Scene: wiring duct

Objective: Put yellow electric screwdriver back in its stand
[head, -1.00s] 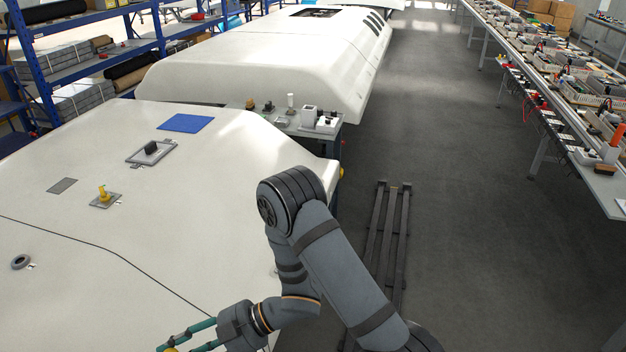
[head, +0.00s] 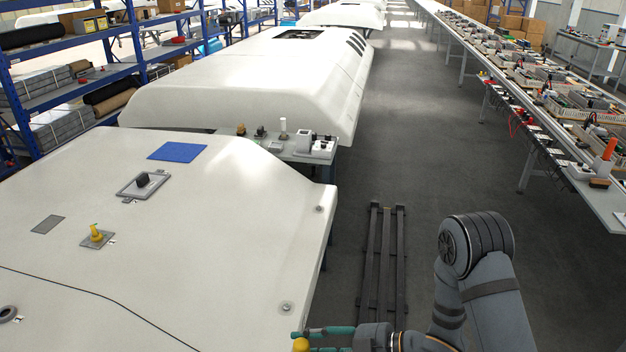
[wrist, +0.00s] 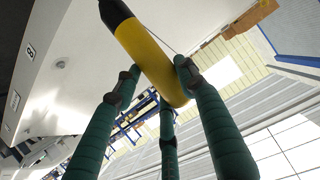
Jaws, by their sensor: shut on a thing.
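My gripper (head: 318,340) is at the bottom edge of the head view, over the near right edge of the white shell. Its green fingers are shut on the yellow electric screwdriver (head: 300,344), which shows there only as a small yellow end. In the wrist view, the fingers of my gripper (wrist: 157,75) close around the screwdriver's yellow body (wrist: 147,52). Its black end (wrist: 114,13) points to the top left, clear of the fingers. I cannot tell which thing is its stand; small holders (head: 322,148) stand on the side table, too small to make out.
The white shell (head: 230,250) carries a yellow fitting on a grey plate (head: 96,237), a black-knobbed plate (head: 142,186) and a blue pad (head: 177,152). The side table (head: 290,150) adjoins its far end. A long loaded bench (head: 560,150) runs along the right.

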